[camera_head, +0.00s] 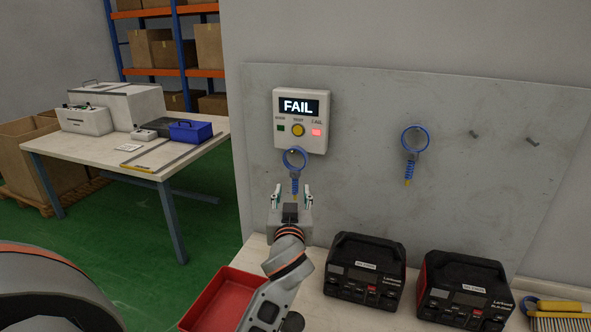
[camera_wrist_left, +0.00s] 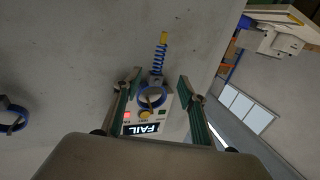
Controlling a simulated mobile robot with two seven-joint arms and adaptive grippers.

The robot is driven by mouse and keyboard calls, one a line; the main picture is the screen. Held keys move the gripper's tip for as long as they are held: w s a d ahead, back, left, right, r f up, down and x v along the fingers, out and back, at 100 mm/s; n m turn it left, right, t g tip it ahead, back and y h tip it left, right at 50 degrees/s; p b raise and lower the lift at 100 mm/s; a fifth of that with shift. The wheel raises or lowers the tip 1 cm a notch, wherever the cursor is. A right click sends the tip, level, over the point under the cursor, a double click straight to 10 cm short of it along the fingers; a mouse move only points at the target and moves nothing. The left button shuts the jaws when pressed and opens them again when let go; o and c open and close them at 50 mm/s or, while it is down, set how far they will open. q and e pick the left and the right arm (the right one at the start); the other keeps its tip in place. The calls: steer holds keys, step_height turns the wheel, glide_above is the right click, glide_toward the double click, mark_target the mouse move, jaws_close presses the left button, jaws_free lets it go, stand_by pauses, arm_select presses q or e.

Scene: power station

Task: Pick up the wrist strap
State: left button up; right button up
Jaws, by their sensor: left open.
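A blue wrist strap (camera_head: 294,159) with a coiled blue cord and yellow end hangs on the grey wall panel, just below the tester box. A second blue strap (camera_head: 415,139) hangs farther right on the panel. My left gripper (camera_head: 291,191) is open and points at the panel, its fingers apart on either side of the first strap's cord in the head view. In the left wrist view, the first strap (camera_wrist_left: 151,96) shows between the open fingers (camera_wrist_left: 158,78), and nothing is gripped. The second strap (camera_wrist_left: 13,118) is at that view's left edge. My right gripper is not in view.
The tester box (camera_head: 301,120) reads FAIL, with a red light lit. Two bare pegs (camera_head: 503,138) are at right. Below stand two black-and-red power units (camera_head: 365,271) (camera_head: 466,290), a red tray (camera_head: 222,303) and a brush (camera_head: 560,314). A table (camera_head: 110,153) stands at left.

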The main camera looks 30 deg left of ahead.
mark_target(295, 180)
arm_select(q)
steer(key=shift+x, duration=1.15)
steer(key=x, duration=0.1)
steer(key=p+x, duration=0.1)
steer(key=x, duration=0.2)
steer(key=shift+w+d+r, duration=0.15)
steer(key=shift+w+r, duration=0.2)
steer(key=shift+w, duration=0.25)
steer(key=shift+f, duration=0.1)
steer(key=c, duration=1.1)
steer(key=shift+c, duration=0.3)
steer(key=shift+p, duration=0.35)
jaws_close()
